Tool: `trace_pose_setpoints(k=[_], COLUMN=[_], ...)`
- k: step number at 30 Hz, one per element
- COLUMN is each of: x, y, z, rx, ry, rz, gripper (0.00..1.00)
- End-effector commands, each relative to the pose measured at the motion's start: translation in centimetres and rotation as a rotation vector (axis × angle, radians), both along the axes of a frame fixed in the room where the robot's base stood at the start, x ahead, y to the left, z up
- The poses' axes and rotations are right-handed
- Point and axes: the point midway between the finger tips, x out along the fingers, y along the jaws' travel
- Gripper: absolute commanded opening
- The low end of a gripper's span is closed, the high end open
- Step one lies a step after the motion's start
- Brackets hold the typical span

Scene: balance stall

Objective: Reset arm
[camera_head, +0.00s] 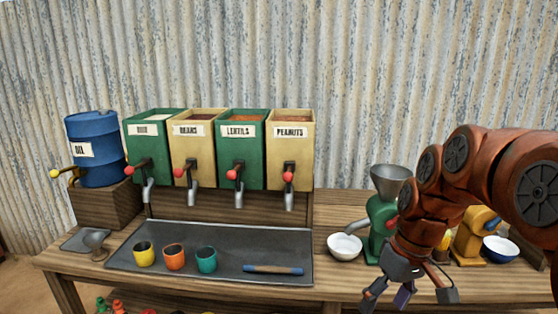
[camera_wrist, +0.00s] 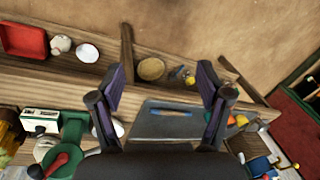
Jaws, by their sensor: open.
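My arm reaches in from the right in the head view. My gripper (camera_head: 408,294) hangs at the front edge of the counter, with its fingers spread, and holds nothing. In the wrist view my gripper (camera_wrist: 162,76) is open, its two dark fingers well apart with nothing between the pads. My arm hides part of the counter's right side in the head view.
A green grinder (camera_head: 378,226) and a white bowl (camera_head: 345,246) stand close left of my arm. A blue bowl (camera_head: 500,248) stands to its right. A dark tray (camera_head: 220,262) holds three cups, below several dispensers. A blue oil barrel (camera_head: 96,152) stands far left.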

Motion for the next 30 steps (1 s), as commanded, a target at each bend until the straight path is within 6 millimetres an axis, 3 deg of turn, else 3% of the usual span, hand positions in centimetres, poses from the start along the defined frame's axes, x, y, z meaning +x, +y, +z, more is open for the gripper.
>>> trace_pose_setpoints(k=[7,18,24,30], x=[-8.0,-18.6,-21.1,-21.4], y=[1.8,1.8,1.5,1.5], z=[-1.4,-4.7,-5.8,-6.0], rx=[-0.079,-0.195,-0.223,-0.226], ry=[0.074,0.145,0.161,0.162], rz=[-0.098,-0.273,-0.322,-0.33], gripper=[0.77,0.77,0.77,0.77])
